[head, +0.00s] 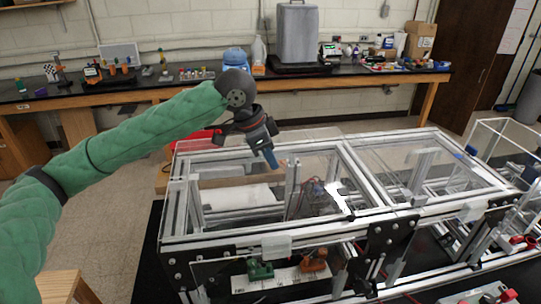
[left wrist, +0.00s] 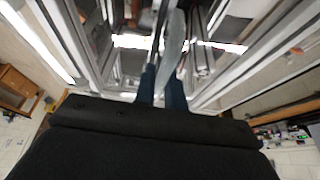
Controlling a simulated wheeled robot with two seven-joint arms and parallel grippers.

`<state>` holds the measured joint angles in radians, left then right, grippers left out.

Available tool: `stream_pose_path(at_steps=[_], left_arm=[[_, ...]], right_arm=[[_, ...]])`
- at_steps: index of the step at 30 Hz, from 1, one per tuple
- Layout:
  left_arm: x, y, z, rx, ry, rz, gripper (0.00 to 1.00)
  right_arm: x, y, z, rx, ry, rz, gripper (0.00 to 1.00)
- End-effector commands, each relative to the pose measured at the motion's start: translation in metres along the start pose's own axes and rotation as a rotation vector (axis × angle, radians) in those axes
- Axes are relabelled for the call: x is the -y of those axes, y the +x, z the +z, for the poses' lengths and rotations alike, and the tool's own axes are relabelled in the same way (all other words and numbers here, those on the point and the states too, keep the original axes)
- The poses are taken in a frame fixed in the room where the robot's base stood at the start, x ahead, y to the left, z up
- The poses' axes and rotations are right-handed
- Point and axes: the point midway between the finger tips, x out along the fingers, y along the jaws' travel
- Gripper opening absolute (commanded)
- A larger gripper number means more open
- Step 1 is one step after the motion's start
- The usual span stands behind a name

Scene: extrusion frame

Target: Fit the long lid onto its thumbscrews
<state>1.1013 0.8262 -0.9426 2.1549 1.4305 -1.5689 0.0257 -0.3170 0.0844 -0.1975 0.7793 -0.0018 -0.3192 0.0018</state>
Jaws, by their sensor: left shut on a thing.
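The extrusion frame (head: 255,238) stands on a dark bench, its aluminium bars forming two open bays along the top. A clear sheet (head: 310,134), which I take for the long lid, lies over the left bay. Its outline is faint, and I cannot tell whether it rests on the bars or is slightly above them. My left gripper (head: 270,158) points down over the left bay, shut on a thin clear piece that seems to be this lid. In the left wrist view the blue fingers (left wrist: 161,88) flank a pale translucent strip (left wrist: 174,40). I cannot make out the thumbscrews. My right gripper is not in view.
Inside the frame are a white roll (head: 238,196), upright posts and wires. A green part (head: 260,269) and an orange part (head: 314,260) sit low at the front. A cluttered workbench (head: 140,88) runs along the back wall. A wooden stool (head: 62,287) stands at the lower left.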

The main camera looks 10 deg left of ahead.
Motion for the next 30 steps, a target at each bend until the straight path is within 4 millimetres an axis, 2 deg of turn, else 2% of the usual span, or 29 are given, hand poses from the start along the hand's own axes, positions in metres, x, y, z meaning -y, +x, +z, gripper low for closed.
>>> stream_pose_path(at_steps=[30], left_arm=[[0.000, 0.015, 0.006, -0.002, 0.000, -0.001, 0.00]], right_arm=[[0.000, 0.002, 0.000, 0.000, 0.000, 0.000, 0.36]])
